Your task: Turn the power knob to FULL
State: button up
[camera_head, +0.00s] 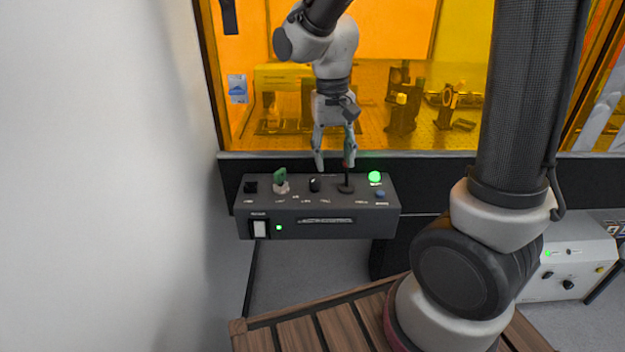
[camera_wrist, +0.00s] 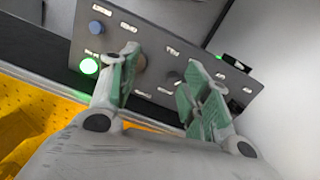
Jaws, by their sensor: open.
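The power knob appears to be the small black knob (camera_head: 315,185) in the middle of the grey control box's top, with small labels near it that I cannot read surely. Its pointer setting is too small to tell. In the wrist view a dark round knob (camera_wrist: 173,78) shows between my fingers. My gripper (camera_head: 335,165) points down above the back of the box, fingers spread and empty. In the wrist view its green-padded fingers (camera_wrist: 160,85) are apart, and the knob does not appear touched.
The joystick stands close to my right-hand finger. An orange-windowed enclosure (camera_head: 390,20) stands behind.

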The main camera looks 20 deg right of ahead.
aim_at(315, 179)
jog(key=w+a+m, duration=0.2)
jog(key=m, duration=0.1)
jog(key=w+a+m, duration=0.1)
jog(key=w+m, duration=0.1)
jog(key=shift+f+t, duration=0.25)
jog(key=shift+t, duration=0.05)
jog(key=shift+w+m, duration=0.2)
jog(key=shift+m, duration=0.6)
notch_tip(315, 179, down, 8)
jog(key=shift+r, duration=0.1)
jog(key=shift+s, duration=0.1)
jog(key=c, duration=1.1)
